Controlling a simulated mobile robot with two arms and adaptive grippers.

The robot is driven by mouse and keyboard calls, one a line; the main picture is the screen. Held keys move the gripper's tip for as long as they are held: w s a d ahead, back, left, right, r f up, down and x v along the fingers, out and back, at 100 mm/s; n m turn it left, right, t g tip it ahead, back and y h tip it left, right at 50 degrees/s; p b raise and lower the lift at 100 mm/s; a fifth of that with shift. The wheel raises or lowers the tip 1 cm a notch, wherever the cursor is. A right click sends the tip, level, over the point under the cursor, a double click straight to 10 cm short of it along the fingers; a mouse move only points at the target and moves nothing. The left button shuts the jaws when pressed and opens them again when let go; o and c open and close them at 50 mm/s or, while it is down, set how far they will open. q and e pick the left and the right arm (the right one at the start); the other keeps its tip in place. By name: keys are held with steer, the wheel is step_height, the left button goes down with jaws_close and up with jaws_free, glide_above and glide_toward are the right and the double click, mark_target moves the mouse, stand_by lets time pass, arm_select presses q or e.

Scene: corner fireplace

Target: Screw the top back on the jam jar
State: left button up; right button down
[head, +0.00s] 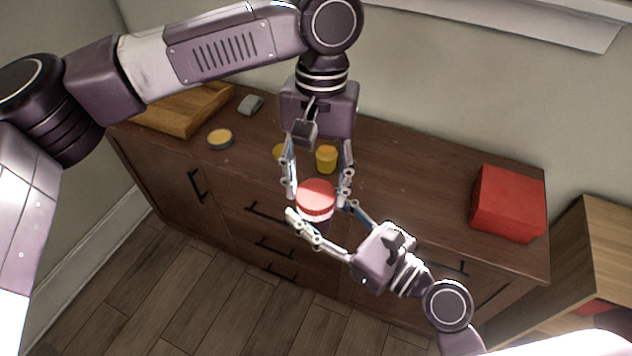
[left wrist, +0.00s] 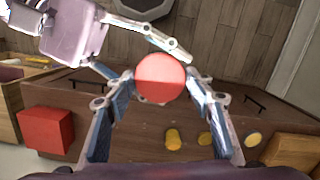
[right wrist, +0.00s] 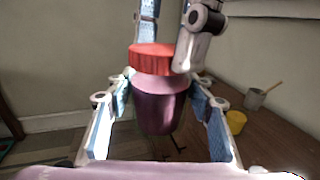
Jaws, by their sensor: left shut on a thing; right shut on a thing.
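The jam jar (right wrist: 160,108) has a dark purple body and is held upright in the air in front of the dresser. Its red lid (head: 316,188) sits on top of the jar, looking level; whether the thread is engaged cannot be told. The lid also shows in the left wrist view (left wrist: 160,76) and right wrist view (right wrist: 152,58). My left gripper (head: 318,196) comes from above, shut on the lid with a finger on either side. My right gripper (head: 320,214) comes from the lower right, shut on the jar body below the lid. The fingers partly hide the jar.
The brown dresser (head: 400,190) stands behind the jar. The dresser's middle right is bare.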

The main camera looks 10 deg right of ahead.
arm_select(q)
steer(key=m, duration=0.6)
steer(key=shift+d+y, duration=0.1)
steer(key=shift+y, duration=0.2)
steer(key=m, duration=0.3)
steer(key=shift+m+t, duration=0.4)
steer(key=m, duration=0.4)
steer(key=m+t, duration=0.1)
steer(key=m, duration=0.2)
steer(key=shift+m, duration=0.4)
steer(key=m, duration=0.3)
steer(key=shift+m, duration=0.3)
steer(key=m, duration=0.3)
steer(key=shift+m+t, duration=0.4)
steer(key=m, duration=0.3)
steer(key=shift+m+h, duration=0.4)
steer(key=m, duration=0.4)
steer(key=shift+h, duration=0.3)
steer(key=o, duration=0.9)
steer(key=shift+s+f, duration=0.1)
steer(key=shift+c, duration=0.2)
